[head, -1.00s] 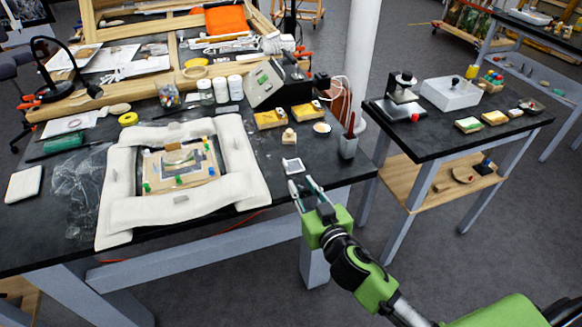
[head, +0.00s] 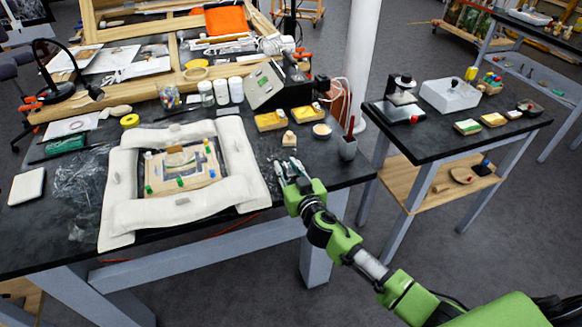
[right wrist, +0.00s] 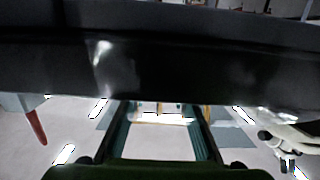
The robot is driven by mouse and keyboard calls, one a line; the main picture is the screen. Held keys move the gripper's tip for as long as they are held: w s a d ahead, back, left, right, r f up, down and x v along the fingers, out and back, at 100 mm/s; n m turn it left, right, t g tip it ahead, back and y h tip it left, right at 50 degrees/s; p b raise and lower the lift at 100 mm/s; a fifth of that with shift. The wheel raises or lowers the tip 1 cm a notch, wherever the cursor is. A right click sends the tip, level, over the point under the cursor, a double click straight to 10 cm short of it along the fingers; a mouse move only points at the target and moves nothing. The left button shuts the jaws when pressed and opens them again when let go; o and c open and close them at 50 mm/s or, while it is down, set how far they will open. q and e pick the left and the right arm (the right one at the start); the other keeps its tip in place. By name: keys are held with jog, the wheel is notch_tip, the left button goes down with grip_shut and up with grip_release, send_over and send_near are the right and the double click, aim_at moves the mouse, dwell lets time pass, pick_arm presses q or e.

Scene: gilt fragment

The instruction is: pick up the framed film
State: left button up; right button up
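The framed film is a small pale square that lay flat near the front right of the dark table. In the head view now, my right gripper (head: 290,166) is over that spot and largely covers it; only pale bits show between its fingers. The fingers are apart, and whether they touch the film cannot be told. In the right wrist view, my right gripper's two fingers (right wrist: 160,125) also stand apart, and a bright strip of unclear identity shows between them. My left gripper is not in view.
A white padded ring (head: 180,205) surrounds a wooden frame piece left of my gripper. Behind stand a small wooden block (head: 289,139), a round dish (head: 322,131) and yellow boxes (head: 270,121). A grey cup (head: 348,149) with a red-handled tool stands to the right.

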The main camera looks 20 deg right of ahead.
jog(key=shift+w+f, duration=0.1)
jog(key=shift+w, duration=0.6)
grip_shut()
